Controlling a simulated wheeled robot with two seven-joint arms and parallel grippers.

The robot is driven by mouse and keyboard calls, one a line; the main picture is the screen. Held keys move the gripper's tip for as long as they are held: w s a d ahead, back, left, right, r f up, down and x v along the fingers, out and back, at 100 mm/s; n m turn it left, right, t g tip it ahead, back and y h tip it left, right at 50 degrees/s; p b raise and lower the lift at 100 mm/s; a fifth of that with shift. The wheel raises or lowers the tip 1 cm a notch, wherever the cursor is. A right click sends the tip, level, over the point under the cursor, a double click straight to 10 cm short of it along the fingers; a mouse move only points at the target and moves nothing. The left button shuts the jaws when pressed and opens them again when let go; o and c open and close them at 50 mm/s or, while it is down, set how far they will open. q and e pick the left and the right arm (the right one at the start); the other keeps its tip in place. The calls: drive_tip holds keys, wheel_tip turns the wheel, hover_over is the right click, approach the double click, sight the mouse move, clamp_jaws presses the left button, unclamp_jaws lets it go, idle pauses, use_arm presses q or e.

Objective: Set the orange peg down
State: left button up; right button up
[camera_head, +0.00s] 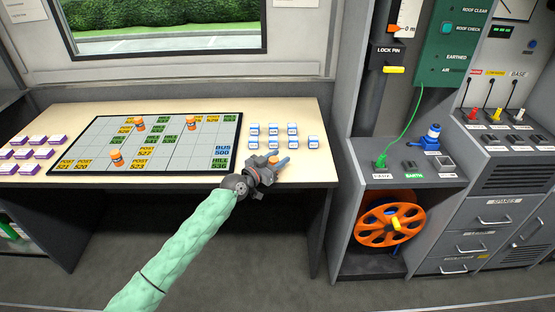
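My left gripper (276,165) is over the front right edge of the table, to the right of the board. A small orange peg (273,160) shows at its fingers, which look closed around it; most of the peg is hidden. Three similar orange pegs stand on the gridded board: one at the upper left (139,124), one at the lower left (116,158) and one near the middle right (190,124). The board (205,158) is grey with yellow and green labelled cells. My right gripper is out of view.
Several blue-and-white blocks (272,129) stand right of the board, just behind my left gripper. Several purple-and-white blocks (28,153) sit at the left.

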use_arm(q)
drive_tip(key=shift+o, duration=1.1)
